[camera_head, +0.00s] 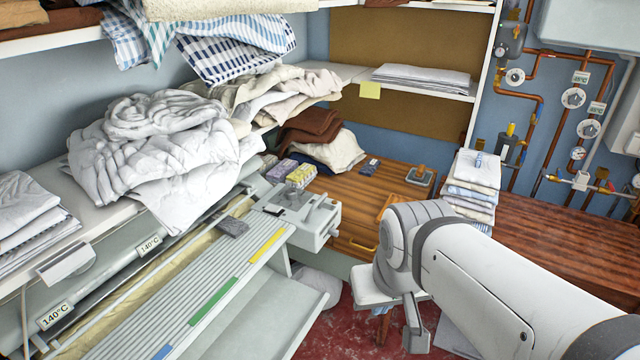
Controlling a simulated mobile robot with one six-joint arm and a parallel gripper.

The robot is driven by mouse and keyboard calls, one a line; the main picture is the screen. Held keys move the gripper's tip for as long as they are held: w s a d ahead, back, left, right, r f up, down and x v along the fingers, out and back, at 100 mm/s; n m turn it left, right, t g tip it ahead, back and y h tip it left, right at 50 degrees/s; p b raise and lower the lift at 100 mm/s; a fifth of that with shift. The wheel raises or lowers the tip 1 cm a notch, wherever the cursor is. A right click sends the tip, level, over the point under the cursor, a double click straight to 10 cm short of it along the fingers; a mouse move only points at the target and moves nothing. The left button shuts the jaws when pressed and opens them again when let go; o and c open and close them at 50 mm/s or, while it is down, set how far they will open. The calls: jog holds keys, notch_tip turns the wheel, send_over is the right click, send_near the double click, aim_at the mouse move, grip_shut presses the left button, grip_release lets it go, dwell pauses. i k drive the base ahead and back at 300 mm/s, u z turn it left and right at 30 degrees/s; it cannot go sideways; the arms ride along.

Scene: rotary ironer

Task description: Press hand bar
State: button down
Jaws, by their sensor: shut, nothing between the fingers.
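The rotary ironer fills the lower left. A long thin pale bar (150,276) runs along it above the padded cloth and looks like the hand bar, though I cannot be sure. Behind it is a metal tube with 140°C labels (149,245). In front lies a ribbed feed board (190,301) with blue, green and yellow strips. My gripper (416,340) hangs below my arm's wrist at lower centre right, shut and empty. It is well to the right of the ironer, apart from the bar. Its fingertips are small and partly unclear.
A grey control box (318,222) stands at the ironer's right end. A dark grey block (233,227) lies near the feed board. White crumpled linen (160,150) is piled behind.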

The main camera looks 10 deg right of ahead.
aim_at(319, 203)
jog(key=z, duration=0.05)
jog(key=i, duration=1)
jog(key=u, duration=0.05)
